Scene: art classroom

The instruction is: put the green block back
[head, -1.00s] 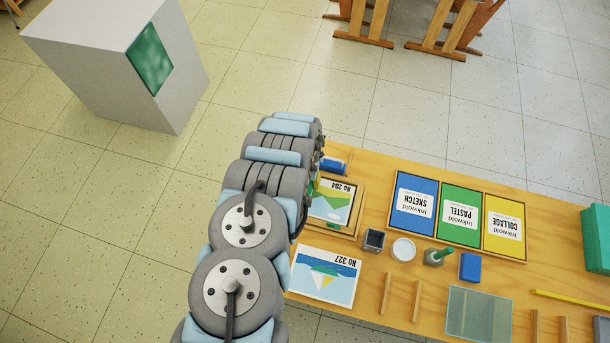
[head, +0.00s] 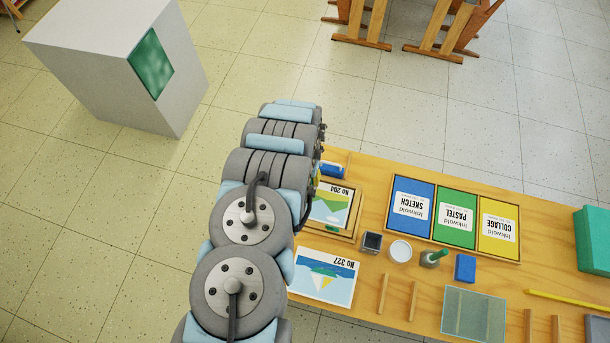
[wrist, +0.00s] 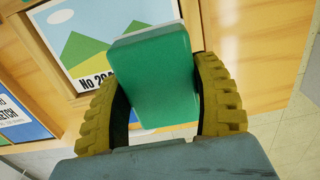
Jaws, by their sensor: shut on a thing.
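The green block (wrist: 155,75) is in my gripper (wrist: 157,100) in the wrist view. The yellow-padded fingers are shut on its sides, and it is tilted. A framed print marked No 204 (wrist: 90,48) lies behind it, partly covered by the block. In the head view this print (head: 332,207) sits in a wooden frame at the table's left end, beside my arm. My arm hides the gripper and the held block there. A small green patch (head: 332,228) shows at the frame's near edge; I cannot tell what it is.
A tray holds blue (head: 411,207), green (head: 456,217) and yellow (head: 498,229) packs. Print No 327 (head: 323,277), an ink pot (head: 371,242), a white round lid (head: 400,251), a jar (head: 431,259), a blue block (head: 465,268) and a glass plate (head: 473,313) lie nearer.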

